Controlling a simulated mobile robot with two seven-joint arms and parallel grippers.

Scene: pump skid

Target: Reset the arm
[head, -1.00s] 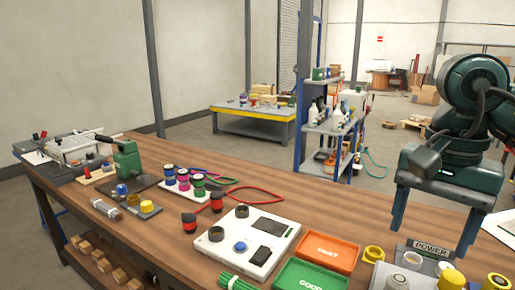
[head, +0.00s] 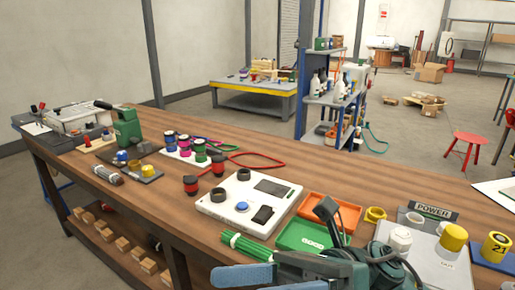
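My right arm is low at the bottom edge, right of centre, in front of the bench's near side. Its dark green wrist covers part of the green tray. The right gripper (head: 243,277) points left, with a pale blue finger near the bottom edge. The rest of the gripper is cut off or hidden, so its opening cannot be told. Nothing is seen held in it. My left gripper is not in view.
The wooden bench (head: 320,176) carries a white panel (head: 222,212), an orange tray (head: 312,208), a green tray (head: 293,236), green sticks (head: 246,246) and a yellow cup (head: 454,237). A red stool (head: 471,141) stands on the open floor behind.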

